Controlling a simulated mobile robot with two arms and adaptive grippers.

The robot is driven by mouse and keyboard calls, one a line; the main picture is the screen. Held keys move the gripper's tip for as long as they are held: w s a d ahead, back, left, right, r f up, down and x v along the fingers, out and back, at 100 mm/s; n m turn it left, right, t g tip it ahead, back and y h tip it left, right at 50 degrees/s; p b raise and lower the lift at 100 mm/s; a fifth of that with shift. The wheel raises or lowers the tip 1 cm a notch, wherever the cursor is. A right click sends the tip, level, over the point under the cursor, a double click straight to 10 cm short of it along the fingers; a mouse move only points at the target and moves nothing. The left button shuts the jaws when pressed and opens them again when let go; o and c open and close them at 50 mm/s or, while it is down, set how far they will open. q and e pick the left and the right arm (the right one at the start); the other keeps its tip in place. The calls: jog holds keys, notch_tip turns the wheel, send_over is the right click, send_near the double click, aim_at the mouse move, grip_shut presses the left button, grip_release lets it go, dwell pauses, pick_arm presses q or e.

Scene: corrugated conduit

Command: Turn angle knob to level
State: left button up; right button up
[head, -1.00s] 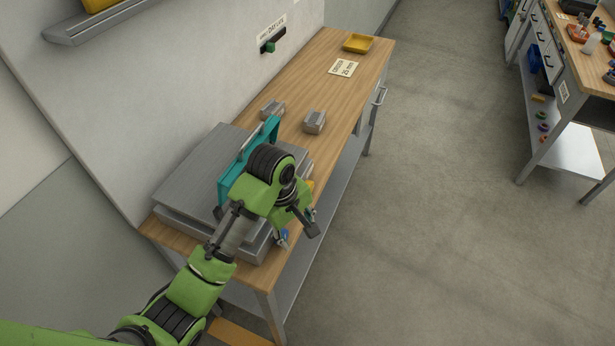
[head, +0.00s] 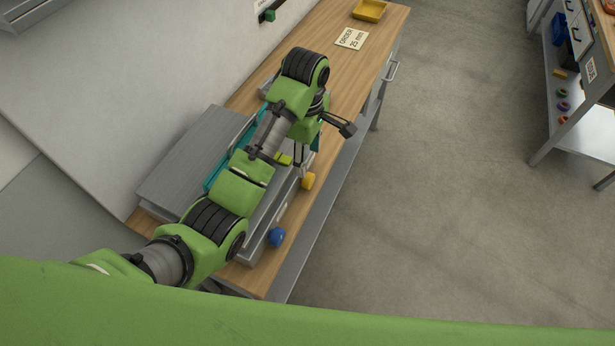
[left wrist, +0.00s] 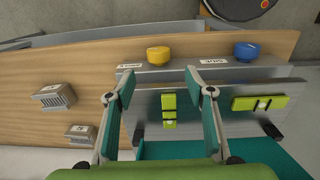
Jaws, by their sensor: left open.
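A yellow knob (head: 308,181) and a blue knob (head: 276,236) stick out of the front of a grey machine (head: 185,160) on the bench. Two green level vials (left wrist: 169,110) (left wrist: 260,103) sit on the machine's panel. My left gripper (head: 322,140) is open and empty. In its wrist view, the yellow knob shows between and beyond the fingertips (left wrist: 160,82), apart from them. My right gripper is out of view.
A teal frame (head: 215,176) lies on the machine, partly hidden by my arm. Farther along the wooden bench are grey blocks (left wrist: 54,97) (left wrist: 81,135), an order card (head: 352,38) and a yellow tray (head: 370,10). Open floor lies to the right, before another bench.

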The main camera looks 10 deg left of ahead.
aim_at(307, 177)
pick_arm(q)
jog(key=f, duration=0.2)
jog(key=f+p, duration=0.1)
jog(key=f, duration=0.4)
jog(key=shift+w+a+f+p, duration=0.2)
jog(key=shift+w+a+p, duration=0.05)
jog(key=shift+w+p, duration=0.15)
jog(key=shift+d+f, duration=0.15)
jog(key=shift+f, duration=1.2)
jog(key=shift+c, duration=0.8)
jog(key=c, duration=1)
jog(key=shift+s+f, duration=0.1)
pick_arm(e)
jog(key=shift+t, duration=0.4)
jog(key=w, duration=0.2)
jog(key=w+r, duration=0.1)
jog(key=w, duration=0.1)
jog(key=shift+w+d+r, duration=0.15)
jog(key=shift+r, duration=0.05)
